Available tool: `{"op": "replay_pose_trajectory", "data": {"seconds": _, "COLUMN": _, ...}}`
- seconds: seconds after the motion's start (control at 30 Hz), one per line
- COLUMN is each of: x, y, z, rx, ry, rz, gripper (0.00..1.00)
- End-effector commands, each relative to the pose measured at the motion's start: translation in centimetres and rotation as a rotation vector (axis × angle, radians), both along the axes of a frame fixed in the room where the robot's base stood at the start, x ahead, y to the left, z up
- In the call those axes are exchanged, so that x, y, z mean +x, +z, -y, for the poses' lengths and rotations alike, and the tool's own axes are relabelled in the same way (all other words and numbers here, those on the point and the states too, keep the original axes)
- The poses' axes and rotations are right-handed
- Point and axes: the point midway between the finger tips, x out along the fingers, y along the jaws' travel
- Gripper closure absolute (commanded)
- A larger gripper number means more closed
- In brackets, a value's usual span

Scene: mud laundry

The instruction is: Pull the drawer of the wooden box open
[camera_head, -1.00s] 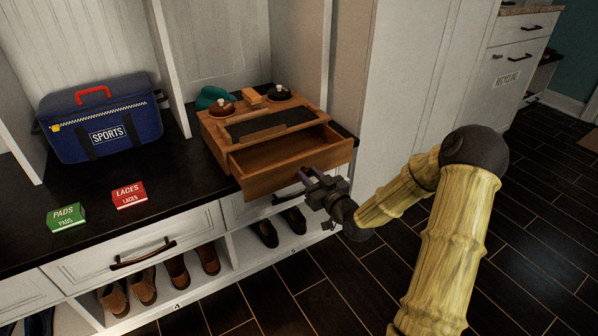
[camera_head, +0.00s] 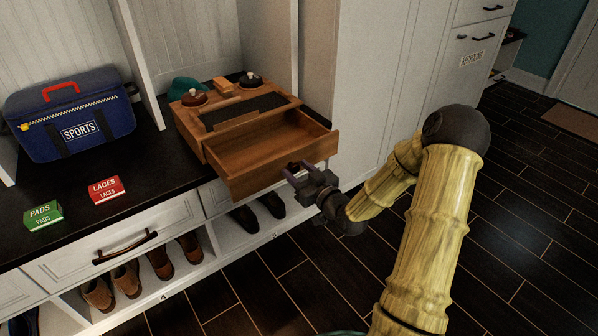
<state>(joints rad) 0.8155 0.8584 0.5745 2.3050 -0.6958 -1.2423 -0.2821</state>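The wooden box (camera_head: 197,139) stands on the dark bench top, with several items on its top. Its drawer (camera_head: 262,186) is pulled well out toward the front right, and its inside looks empty. My gripper (camera_head: 292,171) is at the middle of the drawer front, its fingers about the small dark handle (camera_head: 294,165). It appears shut on the handle, which the fingers partly hide.
A blue sports bag (camera_head: 75,122), a red laces box (camera_head: 106,190) and a green pads box (camera_head: 43,214) are on the bench left of the wooden box. Shoes (camera_head: 160,262) sit in cubbies below. The dark floor (camera_head: 500,230) at right is clear.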

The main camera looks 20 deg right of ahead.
Motion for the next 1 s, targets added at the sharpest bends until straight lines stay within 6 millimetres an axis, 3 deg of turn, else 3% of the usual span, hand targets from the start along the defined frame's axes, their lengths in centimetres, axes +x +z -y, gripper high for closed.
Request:
{"op": "replay_pose_trajectory", "data": {"seconds": 0.37, "x": -1.1, "y": 0.1, "z": 0.5, "rx": 0.001, "ry": -0.001, "rz": -0.001, "gripper": 0.52}}
{"op": "replay_pose_trajectory", "data": {"seconds": 0.93, "x": -11.4, "y": 0.2, "z": 3.8, "rx": 0.004, "ry": -0.004, "rz": -0.003, "gripper": 0.52}}
{"op": "replay_pose_trajectory", "data": {"seconds": 1.0, "x": -11.6, "y": 0.5, "z": 3.9, "rx": 0.003, "ry": -0.001, "rz": -0.003, "gripper": 0.52}}
